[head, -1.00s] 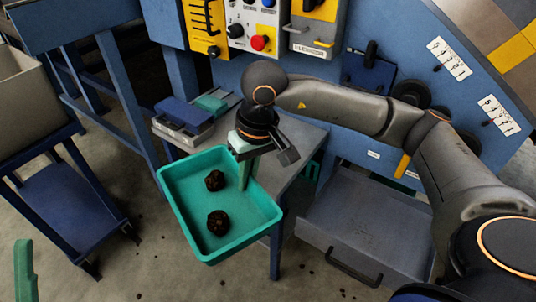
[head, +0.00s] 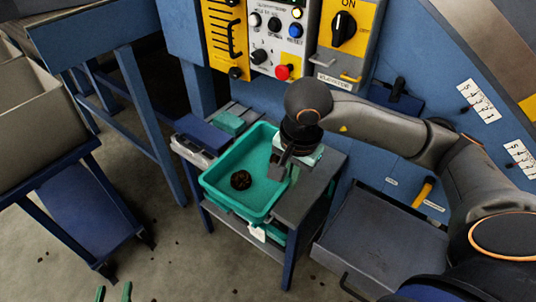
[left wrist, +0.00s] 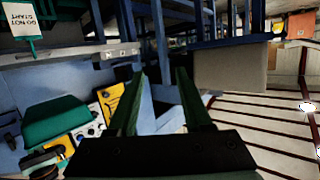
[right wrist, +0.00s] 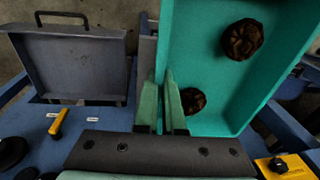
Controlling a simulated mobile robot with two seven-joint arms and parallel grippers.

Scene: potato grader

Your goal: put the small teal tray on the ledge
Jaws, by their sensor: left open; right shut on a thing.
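The small teal tray (head: 232,209) is in the head view, over the front left part of a blue stand's grey ledge-like top (head: 318,192). I cannot tell whether it touches that top. My right gripper (head: 288,175) is shut on the tray's right-hand wall; the right wrist view also shows the fingers (right wrist: 160,80) closed on the tray wall (right wrist: 165,45).
A blue box (head: 202,133) and a small teal block (head: 229,122) sit behind the tray. The control panel (head: 272,40) is above them. A grey drawer-like box (head: 370,240) is at the right. A blue cart (head: 90,205) stands left, with bare floor between.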

